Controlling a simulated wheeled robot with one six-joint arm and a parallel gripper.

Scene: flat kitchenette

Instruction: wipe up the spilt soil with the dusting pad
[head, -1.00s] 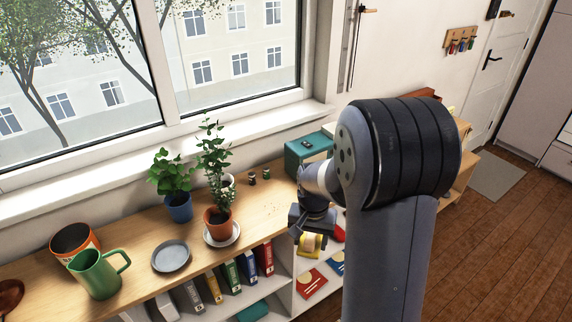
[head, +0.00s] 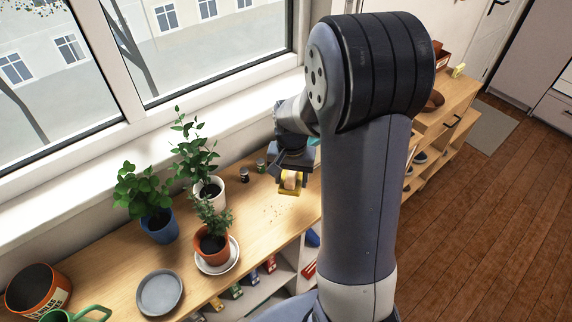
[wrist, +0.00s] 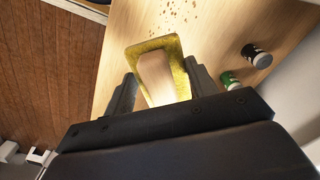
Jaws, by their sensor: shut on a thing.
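My gripper (head: 291,176) is shut on the dusting pad (head: 290,187), which has a yellow rim and a pale wooden block. In the wrist view the dusting pad (wrist: 162,68) sits between the two fingers of my gripper (wrist: 157,92). The spilt soil (head: 272,210) is a scatter of small brown crumbs on the wooden shelf top, left of and nearer than the pad in the head view. The soil (wrist: 178,13) also shows beyond the pad in the wrist view. I cannot tell whether the pad touches the top.
Two small jars (head: 252,172) stand near the wall. A white pot (head: 208,191), a blue pot (head: 159,226) and a terracotta pot (head: 211,244) on a saucer (head: 217,268) hold plants left of the soil. A grey plate (head: 160,292) and an orange pot (head: 38,290) are further left.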

